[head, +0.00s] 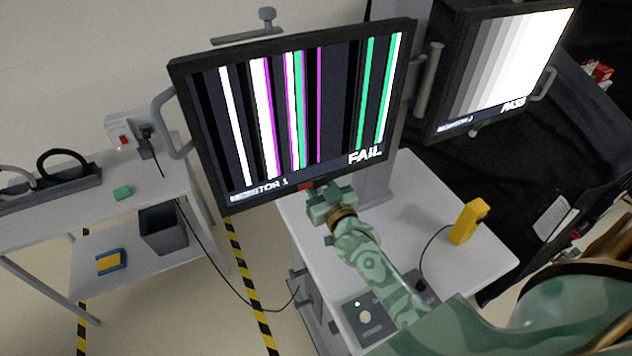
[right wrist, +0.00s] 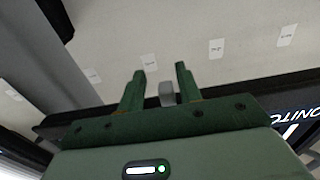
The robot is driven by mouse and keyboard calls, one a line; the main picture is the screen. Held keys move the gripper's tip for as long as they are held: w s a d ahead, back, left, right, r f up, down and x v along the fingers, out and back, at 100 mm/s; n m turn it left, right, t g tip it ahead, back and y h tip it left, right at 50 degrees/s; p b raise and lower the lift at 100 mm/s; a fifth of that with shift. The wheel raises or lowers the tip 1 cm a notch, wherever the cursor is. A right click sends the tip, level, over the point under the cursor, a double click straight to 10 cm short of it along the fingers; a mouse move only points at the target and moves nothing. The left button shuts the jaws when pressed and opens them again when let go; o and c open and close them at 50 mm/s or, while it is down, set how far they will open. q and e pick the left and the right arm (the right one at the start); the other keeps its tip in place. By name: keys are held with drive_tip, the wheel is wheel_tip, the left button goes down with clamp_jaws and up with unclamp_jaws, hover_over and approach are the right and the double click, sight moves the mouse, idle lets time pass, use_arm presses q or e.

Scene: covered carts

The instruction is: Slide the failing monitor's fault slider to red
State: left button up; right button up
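Monitor 1 (head: 300,110) shows coloured vertical stripes and the word FAIL. Monitor 2 (head: 505,65), at the upper right, shows grey bars and PASS. My right gripper (head: 322,197) is at the lower edge of monitor 1, and a small red patch (head: 306,186) shows beside it there. In the right wrist view my right gripper (right wrist: 163,85) is open, its green fingers either side of a small grey knob (right wrist: 167,93) by the monitor's dark edge. The knob looks closer to the right finger; contact cannot be told. The slider's track is mostly hidden. My left gripper is not in view.
A white cart (head: 440,255) under monitor 1 carries a yellow handheld device (head: 468,222) and a grey control box (head: 366,318). A side handle (head: 168,122) sticks out from the monitor's left. A shelf table (head: 55,215) stands at the left. A black cable hangs between them.

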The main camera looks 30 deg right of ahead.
drive_tip(key=s+b, duration=0.2)
drive_tip(key=s, duration=1.4)
drive_tip(key=shift+s+a, duration=0.15)
drive_tip(key=shift+a, duration=0.3)
